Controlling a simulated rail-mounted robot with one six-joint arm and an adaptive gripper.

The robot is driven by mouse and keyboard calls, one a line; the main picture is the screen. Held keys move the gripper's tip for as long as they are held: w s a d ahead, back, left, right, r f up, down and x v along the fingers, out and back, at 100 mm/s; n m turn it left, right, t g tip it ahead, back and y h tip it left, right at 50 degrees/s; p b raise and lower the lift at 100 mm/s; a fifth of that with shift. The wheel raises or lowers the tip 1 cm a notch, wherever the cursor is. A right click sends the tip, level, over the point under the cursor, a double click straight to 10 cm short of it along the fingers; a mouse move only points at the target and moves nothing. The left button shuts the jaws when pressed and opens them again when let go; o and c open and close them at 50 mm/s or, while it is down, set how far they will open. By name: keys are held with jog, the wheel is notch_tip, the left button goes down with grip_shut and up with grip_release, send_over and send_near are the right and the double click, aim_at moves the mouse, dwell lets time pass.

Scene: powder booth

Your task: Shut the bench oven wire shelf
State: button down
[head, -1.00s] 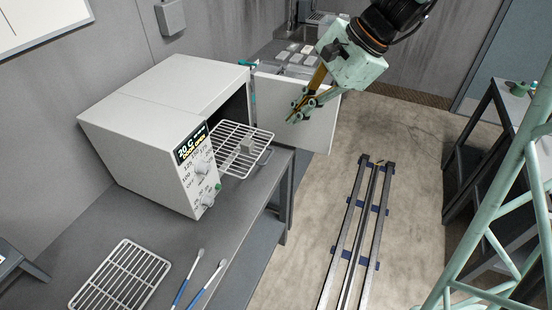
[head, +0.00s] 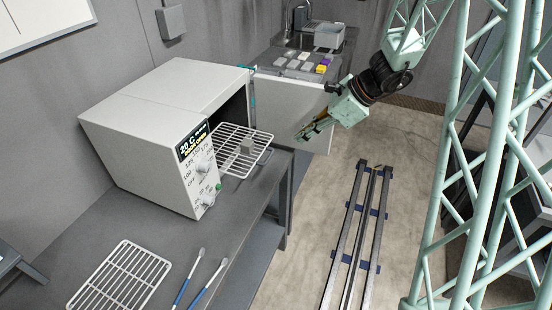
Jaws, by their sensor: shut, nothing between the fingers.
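The bench oven (head: 150,120) is a white box on the grey bench, with a dial panel and a lit display facing front. Its door (head: 292,108) stands open, swung out to the right. The wire shelf (head: 232,163) sticks out of the oven mouth, and a small grey block (head: 247,146) rests on it. My gripper (head: 301,137) is shut and empty. In the picture it lies right of the shelf, in front of the door; I cannot tell its exact distance from either. The inner part of the shelf is hidden by the oven body.
A second wire rack (head: 120,278) and two blue-handled brushes (head: 187,278) lie on the bench (head: 150,225). Floor rails (head: 345,240) run right of the bench. A sink counter (head: 300,62) with small coloured blocks stands behind the door.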

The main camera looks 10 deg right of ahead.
jog(key=f, duration=0.1)
jog(key=w+d+f+m, duration=0.1)
jog(key=f, duration=0.1)
jog(key=d+f+m, duration=0.1)
jog(key=shift+w+f, duration=0.15)
jog(key=shift+f, duration=0.15)
jog(key=shift+a, duration=0.15)
jog(key=w+a+r+x, duration=0.1)
jog(key=x, duration=1.2)
jog(key=shift+w+a+r+b, duration=0.25)
jog(key=shift+r+b, duration=0.1)
jog(key=shift+b, duration=0.1)
jog(key=shift+w, duration=0.15)
